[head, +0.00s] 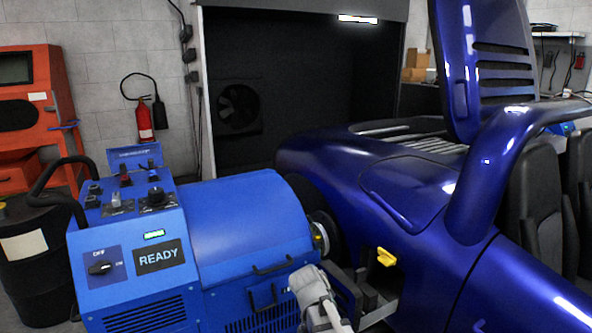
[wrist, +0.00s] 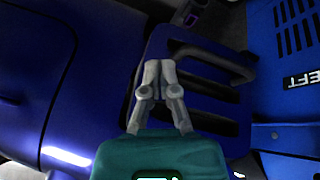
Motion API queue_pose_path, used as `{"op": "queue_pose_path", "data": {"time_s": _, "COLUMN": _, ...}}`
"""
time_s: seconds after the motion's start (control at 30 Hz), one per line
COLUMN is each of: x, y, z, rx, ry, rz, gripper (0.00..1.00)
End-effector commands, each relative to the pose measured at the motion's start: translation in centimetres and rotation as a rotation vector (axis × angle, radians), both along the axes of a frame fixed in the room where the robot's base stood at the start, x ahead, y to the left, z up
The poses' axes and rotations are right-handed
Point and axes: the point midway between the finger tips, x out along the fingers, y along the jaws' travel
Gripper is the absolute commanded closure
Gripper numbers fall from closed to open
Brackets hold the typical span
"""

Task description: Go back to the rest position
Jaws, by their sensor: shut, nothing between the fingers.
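My gripper (wrist: 159,68) is shut and empty in the wrist view, its pale fingertips together. Behind the fingers it has a green body. It points toward a dark slotted panel (wrist: 217,121) between the dark blue car body (wrist: 95,75) and a brighter blue housing with "EFT" lettering (wrist: 285,95). I cannot tell how far the fingertips are from it. In the head view a grey part of my arm shows at the bottom centre, in front of the blue dynamometer unit (head: 250,215). The fingers cannot be made out there.
The dynamometer unit has a "READY" panel (head: 159,258) and an OFF/ON knob (head: 101,268). A black barrel (head: 38,250) and a red cabinet (head: 30,110) are at left.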

Motion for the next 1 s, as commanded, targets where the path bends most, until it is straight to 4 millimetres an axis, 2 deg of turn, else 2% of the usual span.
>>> {"op": "queue_pose_path", "data": {"time_s": 0.03, "x": -1.2, "y": -1.1, "z": -0.1, "rx": 0.023, "ry": 0.039, "rz": 0.031, "gripper": 1.00}}
{"op": "queue_pose_path", "data": {"time_s": 0.2, "x": -3.9, "y": -3.3, "z": -0.6, "rx": 0.112, "ry": 0.163, "rz": 0.180, "gripper": 1.00}}
{"op": "queue_pose_path", "data": {"time_s": 0.43, "x": -7.2, "y": -5.4, "z": -0.9, "rx": 0.235, "ry": 0.266, "rz": 0.379, "gripper": 1.00}}
{"op": "queue_pose_path", "data": {"time_s": 0.83, "x": -10.5, "y": -6.7, "z": -0.8, "rx": 0.366, "ry": 0.315, "rz": 0.611, "gripper": 1.00}}
{"op": "queue_pose_path", "data": {"time_s": 1.0, "x": -10.3, "y": -6.6, "z": 1.1, "rx": 0.366, "ry": 0.316, "rz": 0.617, "gripper": 1.00}}
